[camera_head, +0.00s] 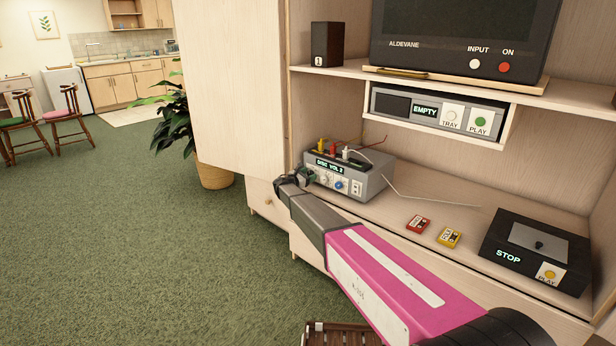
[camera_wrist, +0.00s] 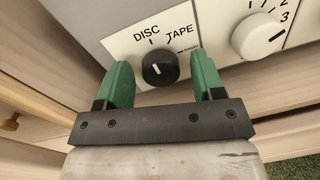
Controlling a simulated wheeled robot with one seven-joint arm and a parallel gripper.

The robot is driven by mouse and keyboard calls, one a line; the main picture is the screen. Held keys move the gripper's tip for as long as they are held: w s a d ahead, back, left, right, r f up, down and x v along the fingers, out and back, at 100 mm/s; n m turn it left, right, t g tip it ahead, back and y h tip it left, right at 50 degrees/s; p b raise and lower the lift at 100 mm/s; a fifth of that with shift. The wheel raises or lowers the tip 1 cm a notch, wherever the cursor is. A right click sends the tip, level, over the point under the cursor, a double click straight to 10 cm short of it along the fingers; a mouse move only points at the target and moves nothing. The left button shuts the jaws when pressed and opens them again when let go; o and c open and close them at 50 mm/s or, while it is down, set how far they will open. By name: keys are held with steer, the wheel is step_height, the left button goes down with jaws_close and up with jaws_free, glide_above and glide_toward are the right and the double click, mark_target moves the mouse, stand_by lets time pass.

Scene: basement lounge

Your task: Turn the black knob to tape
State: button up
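The black knob (camera_wrist: 160,69) is on the white panel of the grey amplifier (camera_head: 375,184), with the labels DISC and TAPE above it. A small white mark shows on its face, nearer the DISC side, but its exact direction is hard to tell. The amplifier's display (camera_head: 335,166) appears to read DISC VOL 2. My gripper (camera_wrist: 160,62) is open, with one green finger on each side of the knob and a visible gap to it. In the head view my gripper (camera_head: 306,177) is at the amplifier's left front and hides the knob.
A white numbered knob (camera_wrist: 258,36) is to the right of the black knob. A cabinet door (camera_head: 232,90) stands left of the amplifier. Red (camera_head: 418,224) and yellow (camera_head: 449,237) cassettes and a black tape deck (camera_head: 535,255) are to the right on the shelf.

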steer(key=c, duration=0.7)
steer(key=shift+c, duration=0.2)
steer(key=m, duration=0.4)
steer(key=shift+m, duration=0.3)
steer(key=shift+s+d+m+y, duration=0.1)
steer(key=shift+m+y, duration=0.2)
steer(key=shift+m, duration=1.7)
steer(key=o, duration=0.9)
